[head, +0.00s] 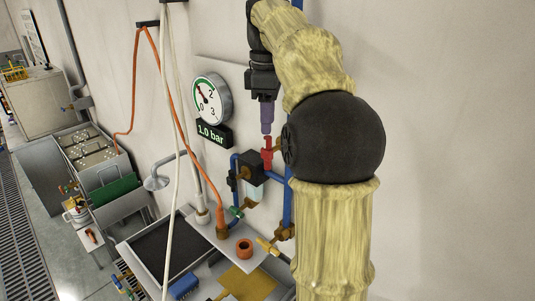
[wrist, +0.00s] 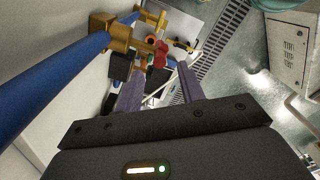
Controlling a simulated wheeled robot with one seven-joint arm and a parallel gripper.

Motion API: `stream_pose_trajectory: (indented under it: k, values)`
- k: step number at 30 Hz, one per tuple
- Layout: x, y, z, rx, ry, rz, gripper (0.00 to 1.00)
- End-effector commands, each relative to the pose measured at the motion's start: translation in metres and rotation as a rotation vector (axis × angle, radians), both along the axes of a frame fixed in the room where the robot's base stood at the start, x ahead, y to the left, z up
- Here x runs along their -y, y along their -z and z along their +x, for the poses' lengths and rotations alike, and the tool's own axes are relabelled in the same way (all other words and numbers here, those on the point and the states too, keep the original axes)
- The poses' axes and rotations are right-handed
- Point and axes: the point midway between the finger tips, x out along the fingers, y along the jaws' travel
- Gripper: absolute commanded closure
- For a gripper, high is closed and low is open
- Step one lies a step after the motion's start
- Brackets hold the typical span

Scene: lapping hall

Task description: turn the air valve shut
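The red handle of the air valve (head: 267,152) stands upright beside the blue pipe on the wall, below and right of the gauge. In the wrist view the red part (wrist: 160,58) shows just beyond my fingertips, roughly between them. My gripper (head: 267,129) points down right above the handle, with its purple fingertips close to its top. In the wrist view my gripper (wrist: 160,68) has its two fingers apart with nothing held between them. I cannot tell whether a finger touches the handle. The brass valve body is partly hidden by my arm.
A round gauge (head: 211,100) sits above a display (head: 213,134) reading 1.0 bar. A black regulator (head: 251,167) and blue pipes are close to the handle. Orange and white hoses hang to the left. A bench (head: 215,233) with a dark tray is below.

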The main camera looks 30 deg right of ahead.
Motion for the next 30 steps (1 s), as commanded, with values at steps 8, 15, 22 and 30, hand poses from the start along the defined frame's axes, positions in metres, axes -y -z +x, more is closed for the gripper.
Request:
stream_pose_trajectory:
  k: [8, 15, 22, 30]
  values:
    - [-0.001, 0.036, -0.001, -0.003, -0.001, 0.001, 0.61]
    - [-0.001, 0.068, 0.0, -0.003, -0.001, 0.001, 0.61]
    - [-0.001, 0.086, 0.0, -0.001, -0.003, 0.001, 0.61]
    - [-0.001, 0.087, 0.0, 0.0, -0.003, 0.0, 0.61]
